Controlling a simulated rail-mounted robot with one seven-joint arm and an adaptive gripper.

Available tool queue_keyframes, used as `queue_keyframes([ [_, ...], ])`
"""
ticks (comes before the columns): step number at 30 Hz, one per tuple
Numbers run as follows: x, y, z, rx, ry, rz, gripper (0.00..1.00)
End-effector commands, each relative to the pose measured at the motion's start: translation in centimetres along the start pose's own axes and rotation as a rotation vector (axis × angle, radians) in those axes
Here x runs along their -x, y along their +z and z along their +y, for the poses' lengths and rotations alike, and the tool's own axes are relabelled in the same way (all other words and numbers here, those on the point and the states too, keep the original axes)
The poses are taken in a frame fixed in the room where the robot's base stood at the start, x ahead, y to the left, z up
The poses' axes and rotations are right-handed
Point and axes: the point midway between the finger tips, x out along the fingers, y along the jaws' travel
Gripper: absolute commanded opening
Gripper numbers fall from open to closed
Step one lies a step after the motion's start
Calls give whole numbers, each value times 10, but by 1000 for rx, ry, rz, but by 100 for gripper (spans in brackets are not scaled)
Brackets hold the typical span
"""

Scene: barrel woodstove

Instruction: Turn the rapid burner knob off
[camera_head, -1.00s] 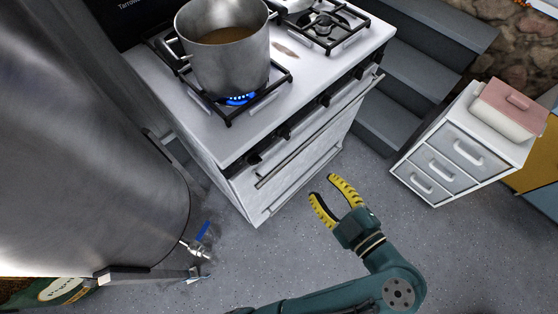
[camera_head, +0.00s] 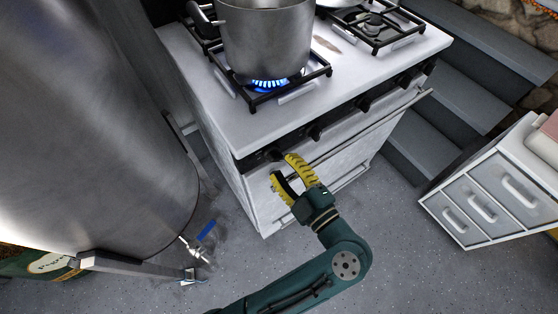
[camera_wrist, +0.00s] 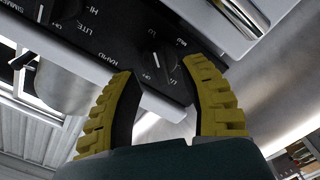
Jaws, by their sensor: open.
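The wrist view shows a dark knob (camera_wrist: 158,62) on the black control panel, just beyond and between my gripper's (camera_wrist: 165,72) yellow fingertips. White lettering beside it appears to read RAPID. My fingers are open around empty space; I cannot tell whether they touch the knob. In the head view my gripper (camera_head: 284,168) is at the left front of the stove, close to the leftmost knob (camera_head: 272,154), which is partly hidden. A blue flame (camera_head: 269,84) burns under a steel pot (camera_head: 265,40) on the front left burner.
Another knob (camera_head: 314,132) sits to the right on the same panel. The oven's handle bar (camera_head: 385,122) runs along the front below the panel. A large steel vessel (camera_head: 90,130) stands at left. A white drawer cabinet (camera_head: 485,190) stands at right, with bare floor between.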

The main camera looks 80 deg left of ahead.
Motion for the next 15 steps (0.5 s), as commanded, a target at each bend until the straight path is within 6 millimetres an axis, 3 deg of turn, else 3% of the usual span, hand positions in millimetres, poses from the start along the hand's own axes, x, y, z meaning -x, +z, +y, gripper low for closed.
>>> queue_keyframes([
  [6,-24,0,0,0,0,0,42],
  [14,-25,0,1,-1,1,-1,42],
  [15,-25,0,1,-1,1,-1,38],
])
